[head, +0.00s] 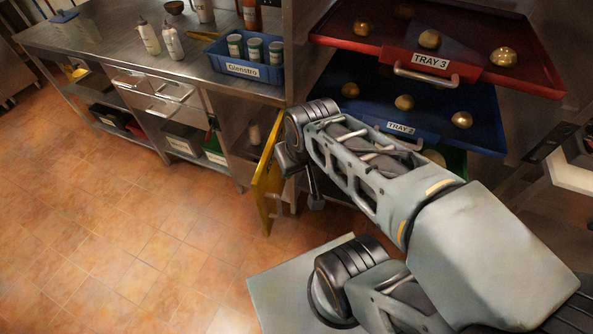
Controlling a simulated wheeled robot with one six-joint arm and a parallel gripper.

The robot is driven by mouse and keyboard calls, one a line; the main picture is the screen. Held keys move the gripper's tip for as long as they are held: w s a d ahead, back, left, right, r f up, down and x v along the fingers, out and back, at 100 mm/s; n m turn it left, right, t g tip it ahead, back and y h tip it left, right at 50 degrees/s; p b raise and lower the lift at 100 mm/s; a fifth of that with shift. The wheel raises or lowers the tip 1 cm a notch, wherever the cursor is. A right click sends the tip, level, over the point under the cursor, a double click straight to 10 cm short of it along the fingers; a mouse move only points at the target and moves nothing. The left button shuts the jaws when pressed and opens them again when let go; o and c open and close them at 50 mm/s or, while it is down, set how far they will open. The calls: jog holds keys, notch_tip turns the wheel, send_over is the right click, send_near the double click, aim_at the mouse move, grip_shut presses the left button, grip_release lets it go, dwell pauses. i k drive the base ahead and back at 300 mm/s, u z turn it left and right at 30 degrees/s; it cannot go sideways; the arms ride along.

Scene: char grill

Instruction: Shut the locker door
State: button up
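The yellow locker door (265,183) stands open under the right end of the steel counter. It is seen nearly edge-on and juts out over the floor, with a small grey part low on its right side. The compartment beside it is partly visible, with a pale bottle (254,135) inside. My arm reaches in from the lower right, and its wrist is close to the door's upper right side. My gripper (313,193) shows only in part below the wrist, right of the door. I cannot tell whether it touches the door or whether its fingers are open.
A red tray marked TRAY 3 (347,42) and a blue tray marked TRAY 2 (352,126) jut out above and behind my arm, carrying round items. A blue bin (240,69) with cans stands on the counter (110,40). The tiled floor (110,230) left of the door is clear.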

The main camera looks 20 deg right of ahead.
aim_at(268, 184)
jog(key=z, duration=0.05)
jog(key=i, duration=0.45)
jog(key=z, duration=1.25)
jog(key=k, duration=0.6)
jog(key=u, duration=0.95)
